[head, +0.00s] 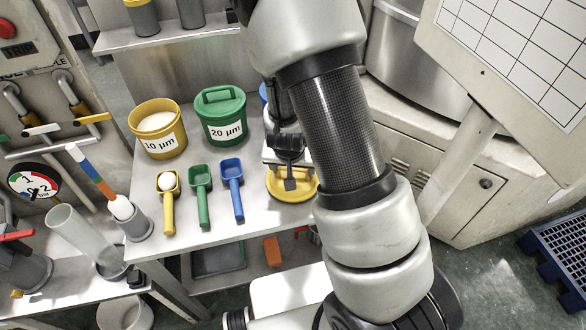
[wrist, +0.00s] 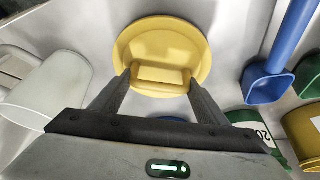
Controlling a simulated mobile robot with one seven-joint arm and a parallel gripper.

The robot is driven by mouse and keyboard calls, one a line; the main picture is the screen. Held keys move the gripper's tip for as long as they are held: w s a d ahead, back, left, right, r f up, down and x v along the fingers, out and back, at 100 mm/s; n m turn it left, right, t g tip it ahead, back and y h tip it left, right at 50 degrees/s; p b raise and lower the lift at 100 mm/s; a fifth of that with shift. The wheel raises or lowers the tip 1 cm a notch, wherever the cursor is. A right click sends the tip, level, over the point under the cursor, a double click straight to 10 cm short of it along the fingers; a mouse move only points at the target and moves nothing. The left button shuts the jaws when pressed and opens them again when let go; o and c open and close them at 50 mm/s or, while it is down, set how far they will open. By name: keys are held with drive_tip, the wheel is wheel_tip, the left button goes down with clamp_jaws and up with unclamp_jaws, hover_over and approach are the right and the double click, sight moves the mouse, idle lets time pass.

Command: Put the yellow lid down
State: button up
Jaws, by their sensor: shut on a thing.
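The yellow lid (head: 292,186) is a round disc with a raised grip on top. In the head view it is at the right part of the steel table, partly hidden by my arm. My gripper (wrist: 160,82) is shut on the lid's grip; the lid also shows in the wrist view (wrist: 160,36). I cannot tell whether the lid touches the table. The yellow tub (head: 158,131), labelled 10 µm, is open with white powder inside. The yellow scoop (head: 168,205), with white powder in its bowl, lies in front of it.
A green tub (head: 222,115) labelled 20 µm has its lid on. A green scoop (head: 203,195) and a blue scoop (head: 235,190) lie on the table, left of my gripper. A blue tub behind my arm is mostly hidden. A clear cylinder (head: 82,238) stands at lower left.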

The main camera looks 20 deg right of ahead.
drive_tip(key=o, duration=1)
drive_tip(key=shift+o, duration=0.2)
drive_tip(key=shift+r+p, duration=0.3)
drive_tip(key=shift+p, duration=0.05)
drive_tip(key=s+a+r+y+p, duration=0.1)
drive_tip(key=s+a+r+p, duration=0.2)
drive_tip(key=r, duration=0.6)
drive_tip(key=s+a+r+y+p, duration=0.2)
drive_tip(key=r, duration=0.7)
drive_tip(key=s+d+r+n, duration=0.2)
drive_tip(key=s+r, duration=0.5)
drive_tip(key=r, duration=0.2)
drive_tip(key=s+d+r+n+t+h, duration=0.1)
drive_tip(key=s+d+r+n, duration=0.1)
drive_tip(key=s+r, duration=0.5)
wheel_tip(320, 180, up, 3)
drive_tip(key=shift+r, duration=0.15)
drive_tip(key=shift+s+d, duration=0.1)
